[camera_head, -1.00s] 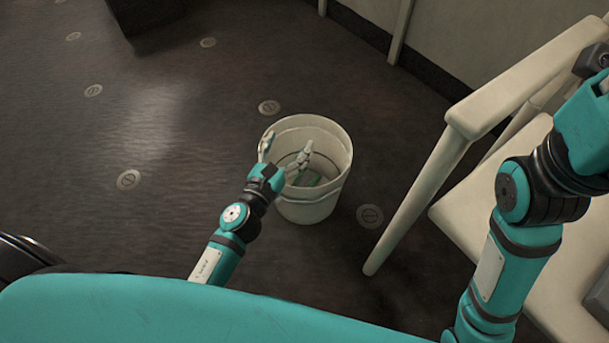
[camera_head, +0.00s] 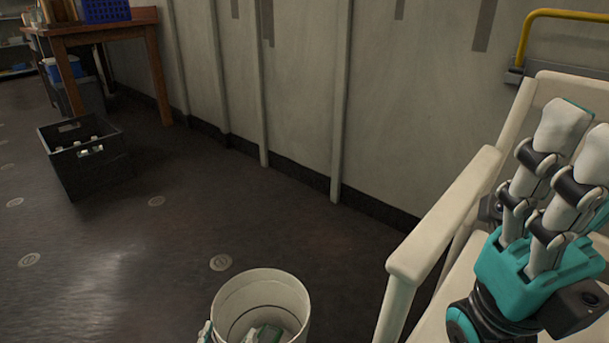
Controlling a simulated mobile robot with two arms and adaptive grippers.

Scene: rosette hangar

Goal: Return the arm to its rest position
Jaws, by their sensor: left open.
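My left gripper (camera_head: 207,332) shows only as a fingertip at the bottom edge, by the left rim of a white bucket (camera_head: 289,291). The rest of that gripper and its arm are out of frame. A white and green piece (camera_head: 263,333) shows low inside the bucket; I cannot tell whether it is a fingertip or a loose item. My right gripper (camera_head: 578,130) is large at the right, with white fingers pointing up from a teal palm. I see nothing between its fingers, but their opening is unclear.
A cream chair (camera_head: 445,215) stands at the right, beside and behind my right gripper. A black crate (camera_head: 85,165) is on the floor at the left, near a wooden table (camera_head: 155,62). A wall runs along the back. The dark floor left of the bucket is clear.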

